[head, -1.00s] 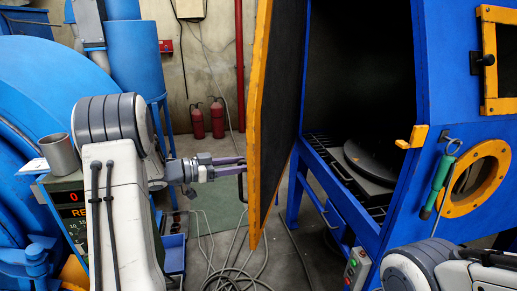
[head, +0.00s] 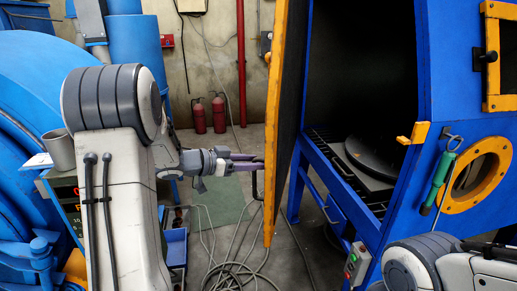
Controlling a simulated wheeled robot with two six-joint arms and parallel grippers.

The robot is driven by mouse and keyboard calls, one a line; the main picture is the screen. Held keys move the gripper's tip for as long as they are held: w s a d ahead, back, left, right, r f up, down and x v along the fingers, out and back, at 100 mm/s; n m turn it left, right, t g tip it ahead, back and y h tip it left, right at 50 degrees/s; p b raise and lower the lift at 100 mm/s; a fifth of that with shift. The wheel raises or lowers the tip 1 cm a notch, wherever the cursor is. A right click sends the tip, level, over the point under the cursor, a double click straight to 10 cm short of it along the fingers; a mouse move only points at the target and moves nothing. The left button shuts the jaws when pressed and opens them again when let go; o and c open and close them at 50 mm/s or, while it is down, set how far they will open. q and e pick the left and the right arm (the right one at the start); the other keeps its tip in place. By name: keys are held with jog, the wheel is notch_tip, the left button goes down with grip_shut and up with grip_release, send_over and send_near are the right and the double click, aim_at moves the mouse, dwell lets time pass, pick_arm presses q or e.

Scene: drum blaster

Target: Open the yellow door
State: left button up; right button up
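The yellow-edged door (head: 272,150) of the blue cabinet stands swung out, seen nearly edge-on, its dark inner face (head: 290,110) toward the opening. A dark handle (head: 256,183) sticks out on the left of the door's free edge. My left gripper (head: 255,163) is at this handle, its purple fingers reaching to the handle's top from the left. A narrow gap shows between the fingers, but I cannot tell whether they are clamped on the handle. My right arm shows at the lower right; its gripper is outside the view.
The blue cabinet (head: 424,60) is open, with a dark round turntable (head: 372,158) inside. A yellow latch (head: 414,134) and a green-handled tool (head: 439,178) are on its front. Cables (head: 238,272) lie on the floor below the door. A blue machine (head: 30,110) stands left.

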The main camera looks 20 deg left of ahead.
pick_arm(q)
jog(key=s+a+p, duration=0.4)
jog(key=a+p, duration=0.1)
jog(key=a, duration=0.5)
jog(key=shift+a+r, duration=0.15)
jog(key=shift+a, duration=0.25)
dwell(0.4)
jog(key=shift+p, duration=0.5)
